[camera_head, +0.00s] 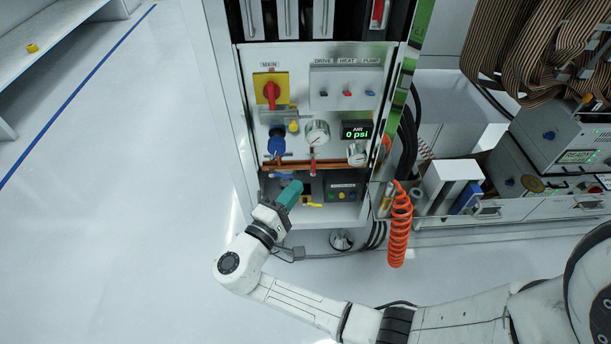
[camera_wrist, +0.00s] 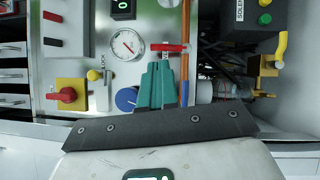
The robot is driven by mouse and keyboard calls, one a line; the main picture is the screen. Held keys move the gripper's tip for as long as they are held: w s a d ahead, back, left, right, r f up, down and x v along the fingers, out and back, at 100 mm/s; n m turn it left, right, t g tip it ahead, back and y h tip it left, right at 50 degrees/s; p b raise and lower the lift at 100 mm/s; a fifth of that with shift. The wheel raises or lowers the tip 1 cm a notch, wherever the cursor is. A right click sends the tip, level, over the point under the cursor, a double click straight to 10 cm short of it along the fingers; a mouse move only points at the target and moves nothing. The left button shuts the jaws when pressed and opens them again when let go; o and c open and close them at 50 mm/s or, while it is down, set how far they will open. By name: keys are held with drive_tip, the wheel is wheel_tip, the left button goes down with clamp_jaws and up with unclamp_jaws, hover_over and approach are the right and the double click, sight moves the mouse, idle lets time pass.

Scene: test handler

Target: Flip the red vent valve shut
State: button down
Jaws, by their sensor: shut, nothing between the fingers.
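The red vent valve (camera_head: 312,154) is a small red lever on the copper pipe, below a round white gauge in the head view. Its handle stands across the pipe. In the wrist view the red lever (camera_wrist: 168,47) lies level, just beyond my fingertips. My gripper (camera_head: 297,184) has teal fingers, shut and empty, below and left of the lever in the head view. In the wrist view my gripper (camera_wrist: 158,66) points toward the panel and looks apart from the lever. The depth of the gap is hard to tell.
A blue knob (camera_head: 276,143) sits left of the lever, with a red switch on a yellow plate (camera_head: 271,88) above. The air display (camera_head: 356,130) reads 0 psi. A yellow-handled valve (camera_wrist: 280,50) is at right in the wrist view. An orange coiled hose (camera_head: 400,225) hangs at right.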

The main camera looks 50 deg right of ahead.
sight(312, 172)
drive_tip(key=shift+w+d+r+b, duration=0.15)
drive_tip(key=shift+d+b, duration=0.15)
drive_tip(key=shift+d, duration=1.05)
drive_tip(key=shift+w+d+r+b, duration=0.1)
drive_tip(key=shift+d+b, duration=0.2)
drive_tip(key=shift+d, duration=1.05)
drive_tip(key=shift+s+d+r+m+y+p, duration=0.2)
drive_tip(key=shift+s+m+y+p, duration=0.1)
drive_tip(key=shift+m+y+p, duration=0.3)
drive_tip(key=shift+s+d+r+m+y+p, duration=0.2)
drive_tip(key=shift+m+y+p, duration=0.15)
drive_tip(key=shift+m, duration=0.2)
drive_tip(key=shift+s+d+r+m+y+p, duration=0.15)
drive_tip(key=shift+m+y+p, duration=0.15)
drive_tip(key=shift+m, duration=0.25)
drive_tip(key=s+m+t+y+p, duration=0.1)
drive_tip(key=m+y, duration=0.1)
drive_tip(key=s+d+f+m+t+y+p, duration=0.1)
drive_tip(key=m+y, duration=0.1)
drive_tip(key=s+d+f+m+t+y+p, duration=0.1)
drive_tip(key=m+y, duration=0.1)
drive_tip(key=m, duration=0.1)
drive_tip(key=shift+d, duration=0.1)
drive_tip(key=shift+w, duration=0.1)
